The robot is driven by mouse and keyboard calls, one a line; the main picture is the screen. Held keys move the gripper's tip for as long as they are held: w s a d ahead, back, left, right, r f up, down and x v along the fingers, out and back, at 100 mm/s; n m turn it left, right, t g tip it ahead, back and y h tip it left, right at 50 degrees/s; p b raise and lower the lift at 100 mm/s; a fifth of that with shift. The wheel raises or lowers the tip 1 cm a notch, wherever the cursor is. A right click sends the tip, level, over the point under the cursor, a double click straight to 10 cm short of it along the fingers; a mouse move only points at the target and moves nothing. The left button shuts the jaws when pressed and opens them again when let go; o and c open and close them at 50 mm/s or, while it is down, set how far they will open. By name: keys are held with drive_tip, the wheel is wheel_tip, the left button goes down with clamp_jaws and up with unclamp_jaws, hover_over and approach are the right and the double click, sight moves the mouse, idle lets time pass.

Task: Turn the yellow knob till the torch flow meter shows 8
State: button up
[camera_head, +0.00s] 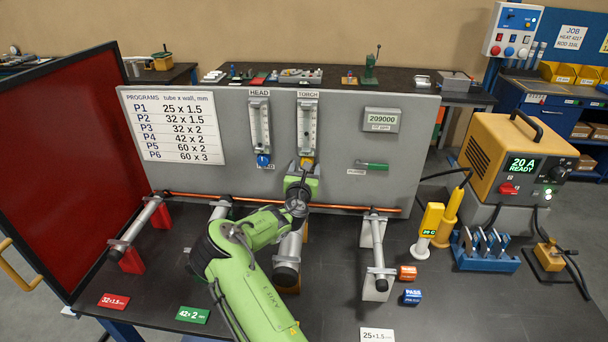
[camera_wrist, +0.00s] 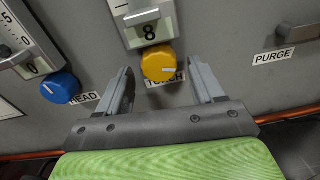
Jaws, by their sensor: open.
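The yellow knob (camera_wrist: 158,68) is on the grey panel in the wrist view, below the torch flow meter (camera_wrist: 150,25), with a light pointer mark on its face. My gripper (camera_wrist: 163,76) is open, with one finger on each side of the knob and visible gaps to both. The TORCH label below the knob is partly covered by it. In the head view the torch meter (camera_head: 307,125) is the right one of two tubes. The yellow knob (camera_head: 306,161) shows only in part there, above my gripper (camera_head: 304,171).
The blue HEAD knob (camera_wrist: 61,88) is left of my gripper, under a window reading 0. The green purge lever (camera_head: 373,165) is to the right on the panel. A copper tube (camera_head: 345,208) runs across below on supports. A red screen (camera_head: 60,170) stands at left.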

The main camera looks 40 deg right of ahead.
drive_tip(key=b+v, duration=0.2)
drive_tip(key=v, duration=1.3)
drive_tip(key=shift+s+a, duration=0.25)
drive_tip(key=shift+f, duration=0.1)
